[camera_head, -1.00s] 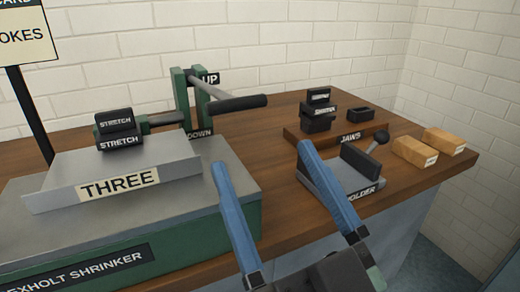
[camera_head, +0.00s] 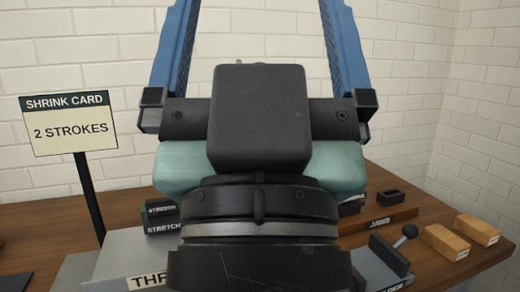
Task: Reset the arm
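My gripper (camera_head: 262,22) fills the middle of the head view, raised close to the camera with its blue fingers pointing up. The fingers are wide apart with only wall showing between them, so it is open and empty; their tips run to or past the top edge. My dark wrist and the green-grey gripper body hide most of the shrinker (camera_head: 110,262) behind. Of the shrinker, the plate labelled THREE and the black STRETCH blocks (camera_head: 161,217) show in part at lower left. Its lever is hidden.
A SHRINK CARD sign (camera_head: 68,124) reading 2 STROKES stands on a post at left. At right on the wooden bench are the JAWS rack (camera_head: 385,220), a black open box (camera_head: 391,198), the holder (camera_head: 388,262) with a ball-ended lever, and two tan blocks (camera_head: 445,241) (camera_head: 477,230).

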